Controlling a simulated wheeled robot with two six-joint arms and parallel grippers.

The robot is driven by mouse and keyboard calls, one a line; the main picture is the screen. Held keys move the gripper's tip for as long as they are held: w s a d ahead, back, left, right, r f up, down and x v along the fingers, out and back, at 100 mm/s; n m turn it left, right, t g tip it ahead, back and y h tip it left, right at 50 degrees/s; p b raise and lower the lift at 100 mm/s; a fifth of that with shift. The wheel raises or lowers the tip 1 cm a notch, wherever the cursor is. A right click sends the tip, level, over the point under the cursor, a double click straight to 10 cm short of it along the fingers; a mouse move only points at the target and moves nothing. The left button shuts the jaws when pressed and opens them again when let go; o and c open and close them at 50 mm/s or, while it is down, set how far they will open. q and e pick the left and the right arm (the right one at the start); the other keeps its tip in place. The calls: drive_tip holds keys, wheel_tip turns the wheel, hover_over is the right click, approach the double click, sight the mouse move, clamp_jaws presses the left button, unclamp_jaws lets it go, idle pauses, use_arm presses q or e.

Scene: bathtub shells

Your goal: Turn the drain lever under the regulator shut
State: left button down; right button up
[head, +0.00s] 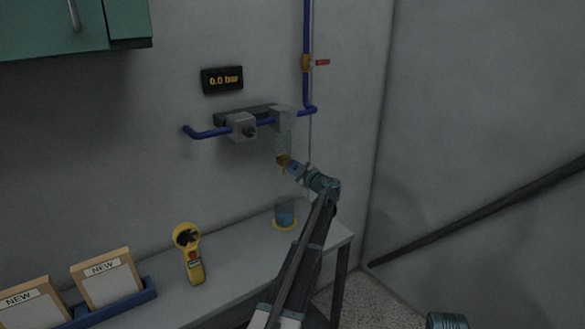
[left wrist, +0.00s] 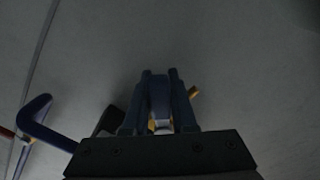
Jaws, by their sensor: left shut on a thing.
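The regulator (head: 283,117) is a grey block on the wall pipe with a pale clear bowl (head: 284,140) below it. The small yellow-orange drain lever (head: 283,159) is at the bottom of the bowl. My left gripper (head: 290,165) is at the lever, with its arm rising from below. In the left wrist view the left gripper (left wrist: 160,100) is shut, with yellow bits of the lever (left wrist: 193,92) showing beside and between the fingers. The fingers hide most of the lever, so its angle is unclear. My right gripper is out of view.
A cup of blue liquid (head: 286,213) stands on the bench (head: 230,268) below the drain. A blue pipe (head: 307,40) with a red-handled valve (head: 322,62) runs above. A display (head: 222,80) reads 0.0. A yellow handheld device (head: 188,250) and a blue rack (head: 120,300) sit left.

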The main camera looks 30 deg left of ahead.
use_arm(q)
drive_tip(key=shift+w+d+r+n+p, duration=0.15)
drive_tip(key=shift+r+n+p, duration=0.25)
drive_tip(key=shift+n, duration=0.75)
drive_tip(key=shift+w+r+n+p, duration=0.2)
drive_tip(key=shift+r+n+p, duration=0.15)
drive_tip(key=shift+n, duration=0.75)
drive_tip(key=shift+w+d+r+n+p, duration=0.15)
drive_tip(key=shift+r+n+p, duration=0.25)
drive_tip(key=shift+n, duration=0.75)
drive_tip(key=shift+a, duration=0.1)
drive_tip(key=c, duration=0.7)
unclamp_jaws()
drive_tip(key=v, duration=1.4)
drive_tip(key=shift+a, duration=0.1)
